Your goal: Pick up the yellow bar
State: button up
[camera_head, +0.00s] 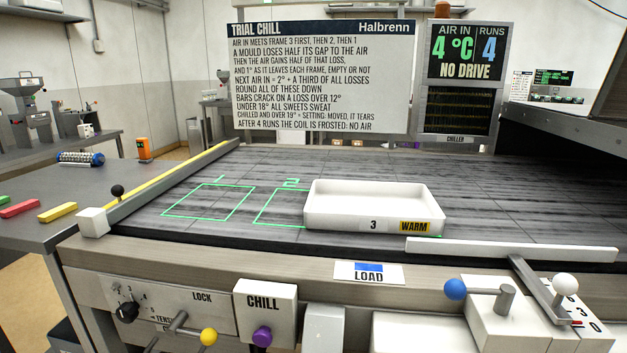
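A short yellow bar (57,212) lies flat on the grey side table (105,190) at the left. It lies to the right of a red bar (19,208), with a small gap between them. A green piece at the left picture edge is cut off. My gripper is not in this view, so its place relative to the bar cannot be told.
A rail (165,185) with a yellow strip, a black knob and a white end block (93,222) runs right of the bar. A white tray (375,208) marked 3 WARM sits on the dark belt.

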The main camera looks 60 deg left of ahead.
aim_at(50, 216)
jog(key=u, duration=2.6)
